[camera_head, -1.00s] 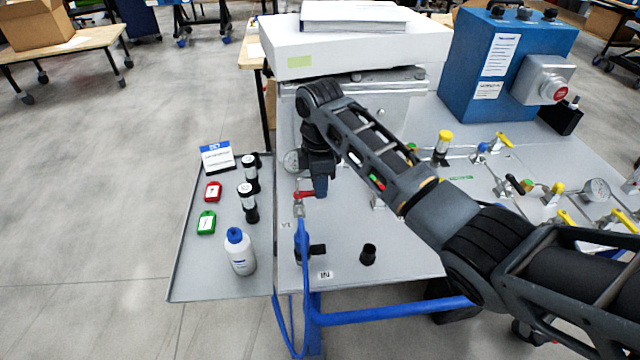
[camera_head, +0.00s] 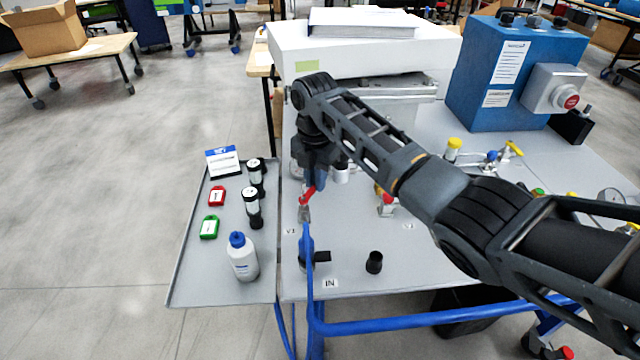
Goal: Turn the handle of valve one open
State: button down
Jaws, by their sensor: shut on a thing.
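Valve one, with a label beside it that seems to read V1 (camera_head: 290,232), stands near the left edge of the grey panel (camera_head: 345,250). Its red handle (camera_head: 307,196) slants from lower left to upper right above the pale valve body (camera_head: 304,214). My gripper (camera_head: 318,183) points down at the upper right end of the handle and is shut on it. The fingers and wrist hide that end of the handle.
A side tray (camera_head: 190,270) at left holds a white bottle (camera_head: 242,258), black-and-white cylinders (camera_head: 253,203), a red tag (camera_head: 217,196) and a green tag (camera_head: 209,228). Another valve (camera_head: 386,205) stands right of valve one, below my arm. A black cup (camera_head: 374,262) stands near the front.

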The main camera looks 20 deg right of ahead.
jog(key=n, duration=0.1)
jog(key=w+a+n+b, duration=0.1)
jog(key=n, duration=0.2)
jog(key=shift+w+a+b, duration=0.2)
jog(key=shift+a+b, duration=0.05)
jog(key=shift+b, duration=0.05)
jog(key=shift+w+a+n+b, duration=0.15)
jog(key=shift+a+n+b, duration=0.15)
jog(key=shift+n, duration=0.5)
jog(key=shift+w+a+n+b, duration=0.1)
jog(key=shift+a+n+b, duration=0.15)
jog(key=shift+n, duration=0.55)
jog(key=shift+a, duration=0.1)
jog(key=c, duration=1.1)
grip_release()
jog(key=shift+r+b, duration=0.3)
jog(key=shift+r, duration=3.6)
